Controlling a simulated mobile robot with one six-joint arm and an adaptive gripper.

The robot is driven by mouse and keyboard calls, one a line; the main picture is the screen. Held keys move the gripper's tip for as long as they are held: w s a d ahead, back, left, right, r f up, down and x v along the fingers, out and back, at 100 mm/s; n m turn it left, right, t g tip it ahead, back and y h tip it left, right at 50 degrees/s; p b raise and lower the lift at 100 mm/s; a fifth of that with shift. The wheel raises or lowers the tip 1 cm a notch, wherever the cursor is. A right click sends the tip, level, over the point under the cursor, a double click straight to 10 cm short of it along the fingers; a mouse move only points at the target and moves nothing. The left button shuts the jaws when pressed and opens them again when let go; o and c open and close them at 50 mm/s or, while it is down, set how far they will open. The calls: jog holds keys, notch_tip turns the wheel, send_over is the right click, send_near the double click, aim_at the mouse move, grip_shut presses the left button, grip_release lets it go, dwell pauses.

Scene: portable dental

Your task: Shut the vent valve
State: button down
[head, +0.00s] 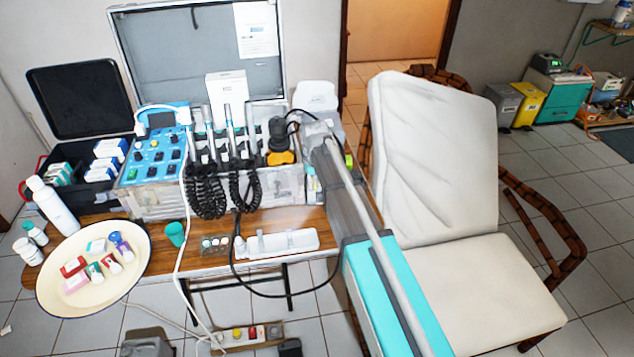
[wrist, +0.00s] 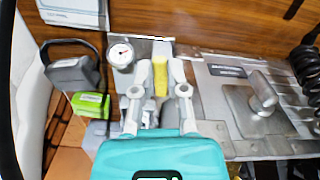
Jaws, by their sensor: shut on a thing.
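The vent valve shows in the wrist view as a yellow lever handle (wrist: 160,76) on a grey metal fitting, beside a round white pressure gauge (wrist: 121,56). My gripper (wrist: 159,84) has its two grey fingers on either side of the yellow handle and is shut on it. The handle points roughly away from my gripper's body. The lower part of the valve is partly hidden between the fingers. In the head view my arm reaches to the right end of the dental unit (head: 160,200), and my arm hides the valve there.
A metal plate with a knob (wrist: 262,98) lies right of the valve, with a coiled black cord beyond. A black-handled item (wrist: 72,72) and a green block (wrist: 91,104) stand left.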

jog(key=shift+s+a+m, duration=0.15)
jog(key=shift+a+m, duration=0.2)
jog(key=shift+m, duration=0.65)
jog(key=c, duration=0.7)
grip_release()
jog(key=shift+o, duration=0.2)
jog(key=shift+d, duration=0.1)
